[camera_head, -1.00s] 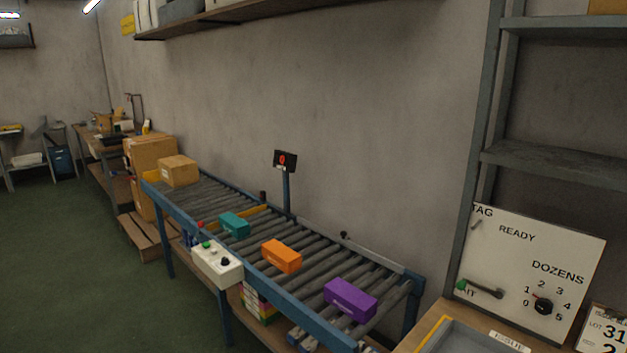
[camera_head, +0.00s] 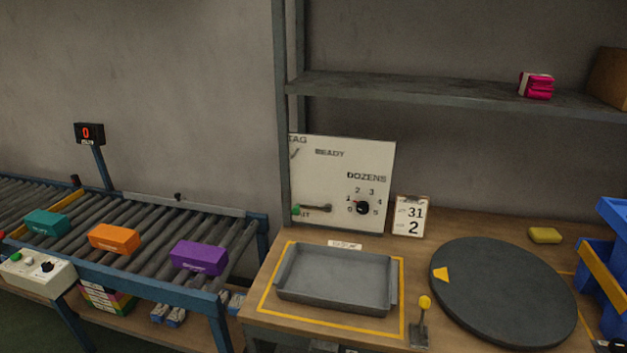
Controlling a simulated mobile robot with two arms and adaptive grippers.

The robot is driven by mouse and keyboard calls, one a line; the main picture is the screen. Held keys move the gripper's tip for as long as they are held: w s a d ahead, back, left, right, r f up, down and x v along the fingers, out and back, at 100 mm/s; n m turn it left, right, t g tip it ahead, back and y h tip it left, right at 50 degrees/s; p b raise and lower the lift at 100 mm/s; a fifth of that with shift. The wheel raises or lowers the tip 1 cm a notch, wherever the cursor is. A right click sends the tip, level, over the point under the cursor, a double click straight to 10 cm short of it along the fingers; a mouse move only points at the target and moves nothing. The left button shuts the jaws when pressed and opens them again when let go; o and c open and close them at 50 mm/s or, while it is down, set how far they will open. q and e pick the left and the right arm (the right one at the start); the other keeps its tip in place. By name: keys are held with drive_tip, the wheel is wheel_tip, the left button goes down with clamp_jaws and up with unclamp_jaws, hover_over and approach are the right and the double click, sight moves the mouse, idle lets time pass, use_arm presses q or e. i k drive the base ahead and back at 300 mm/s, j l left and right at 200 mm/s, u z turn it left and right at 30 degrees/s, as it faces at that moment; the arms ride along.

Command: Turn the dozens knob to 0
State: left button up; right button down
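The dozens knob (camera_head: 362,208) is a small black knob low on the right side of a white upright panel (camera_head: 330,177). Numbers 0 to 5 are printed around it under the word DOZENS. In the earlier, closer view its pointer lies to the upper left, by the 1; now it is too small to read surely. Neither of my grippers is in view, and nothing touches the knob.
A grey tray (camera_head: 337,279) lies on the wooden bench in front of the panel. A lot card (camera_head: 410,216) stands right of the panel. A yellow-topped lever (camera_head: 424,304) and a dark round turntable (camera_head: 503,294) are further right. A roller conveyor (camera_head: 135,229) with boxes is left.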

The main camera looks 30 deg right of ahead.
sight(362, 206)
drive_tip(key=z, duration=1.3)
drive_tip(key=j, duration=0.05)
